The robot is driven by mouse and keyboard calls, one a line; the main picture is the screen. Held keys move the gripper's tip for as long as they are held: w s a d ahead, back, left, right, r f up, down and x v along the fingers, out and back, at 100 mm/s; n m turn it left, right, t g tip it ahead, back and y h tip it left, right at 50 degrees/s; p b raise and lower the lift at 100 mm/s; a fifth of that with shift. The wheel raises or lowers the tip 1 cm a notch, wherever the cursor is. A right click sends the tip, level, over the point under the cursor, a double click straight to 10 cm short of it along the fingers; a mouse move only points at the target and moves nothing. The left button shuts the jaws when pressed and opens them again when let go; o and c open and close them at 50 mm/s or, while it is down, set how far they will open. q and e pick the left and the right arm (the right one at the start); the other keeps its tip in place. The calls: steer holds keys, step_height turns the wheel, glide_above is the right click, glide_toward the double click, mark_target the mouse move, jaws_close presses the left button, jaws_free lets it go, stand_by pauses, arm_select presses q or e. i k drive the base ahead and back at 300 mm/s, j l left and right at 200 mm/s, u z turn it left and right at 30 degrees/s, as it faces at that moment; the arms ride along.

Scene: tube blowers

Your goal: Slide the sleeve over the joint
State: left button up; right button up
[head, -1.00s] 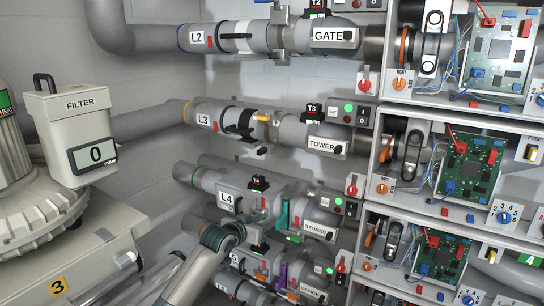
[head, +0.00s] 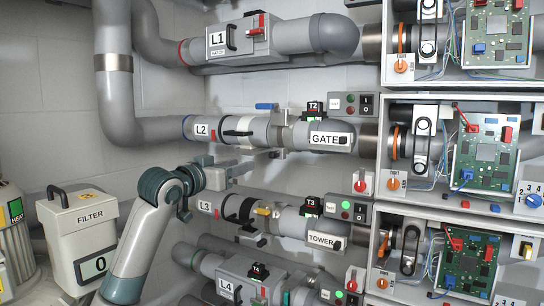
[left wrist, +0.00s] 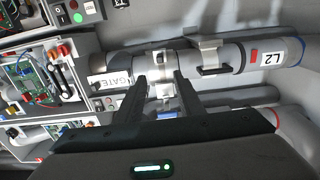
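I cannot tell exactly where the joint lies. My right gripper is not in view.
The L1 pipe (head: 238,64) runs above. The L3 pipe (head: 205,207), with a black handle, runs close below my left gripper. Open circuit cabinets (head: 455,145) stand at the right. A FILTER canister (head: 85,235) stands at lower left.

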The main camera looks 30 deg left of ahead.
mark_target(281, 125)
steer(key=i, duration=0.85)
